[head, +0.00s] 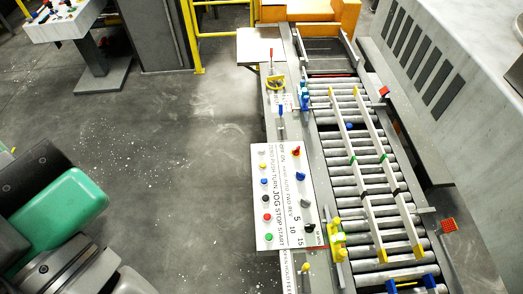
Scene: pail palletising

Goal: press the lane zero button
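A white control panel (284,205) lies beside the roller conveyor, left of it. Its left column holds a white button (263,151), a yellow button (262,166), a blue button (264,182), a black button (265,198), a red button (267,217) and a green button (268,237). Rotated lettering beside them seems to start with ZERO at the top end, near the white button; it is small. Its right column holds several selector knobs. Green and grey links of my arm fill the lower left, apart from the panel. My gripper is not in view.
The roller conveyor (347,190) runs along the right of the panel with white guide rails (364,190) on it. Open floor (170,170) lies between my arm and the panel.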

